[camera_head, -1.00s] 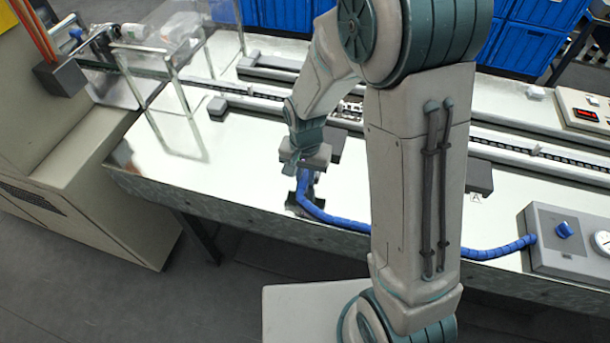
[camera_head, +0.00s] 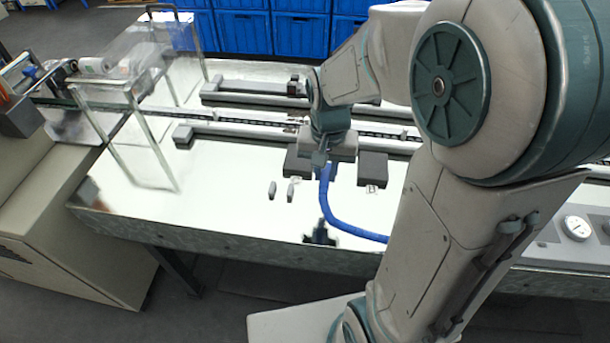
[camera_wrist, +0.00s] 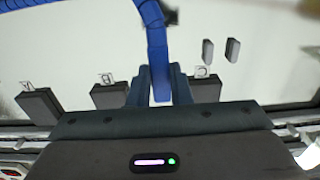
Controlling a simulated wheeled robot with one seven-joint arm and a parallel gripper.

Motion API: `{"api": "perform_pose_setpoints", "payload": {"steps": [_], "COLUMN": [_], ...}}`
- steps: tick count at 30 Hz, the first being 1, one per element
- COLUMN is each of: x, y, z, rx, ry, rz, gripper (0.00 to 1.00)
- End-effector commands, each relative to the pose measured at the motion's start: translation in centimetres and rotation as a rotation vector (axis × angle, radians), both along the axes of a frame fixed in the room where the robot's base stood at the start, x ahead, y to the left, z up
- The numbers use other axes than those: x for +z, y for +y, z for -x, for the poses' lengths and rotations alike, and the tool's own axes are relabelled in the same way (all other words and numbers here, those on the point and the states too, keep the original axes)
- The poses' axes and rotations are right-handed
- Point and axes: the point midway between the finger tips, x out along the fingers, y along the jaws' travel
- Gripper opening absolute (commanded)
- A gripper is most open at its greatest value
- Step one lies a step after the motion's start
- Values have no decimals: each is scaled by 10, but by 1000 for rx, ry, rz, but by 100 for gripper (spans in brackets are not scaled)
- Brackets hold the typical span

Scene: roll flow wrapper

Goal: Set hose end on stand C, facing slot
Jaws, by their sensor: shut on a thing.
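The blue hose (camera_head: 331,208) rises from the table front into my gripper (camera_head: 323,165). My gripper is between stands C and B and looks close to C.
Stand B (camera_head: 372,168) is right of my gripper; it also shows in the wrist view (camera_wrist: 110,95), with stand A (camera_wrist: 38,104) beyond. Two small grey pegs (camera_head: 281,190) stand near C. A dark holder (camera_head: 320,234) is at the front edge. A conveyor rail (camera_head: 240,131) runs behind.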

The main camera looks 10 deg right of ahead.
Motion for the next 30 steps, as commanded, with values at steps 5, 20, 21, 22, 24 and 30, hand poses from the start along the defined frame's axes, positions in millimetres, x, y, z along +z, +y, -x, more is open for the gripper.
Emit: {"api": "perform_pose_setpoints", "payload": {"steps": [5,20,21,22,24,30], "x": [4,-9,-13,-17,-24,-37], "y": [-7,-7,-7,-7,-7,-7], "z": [3,3,3,3,3,2], "rx": [1,0,0,0,0,0], "ry": [1,2,2,1,1,0], "rz": [0,0,0,0,0,0], "gripper": [0,0,0,0,0,0]}}
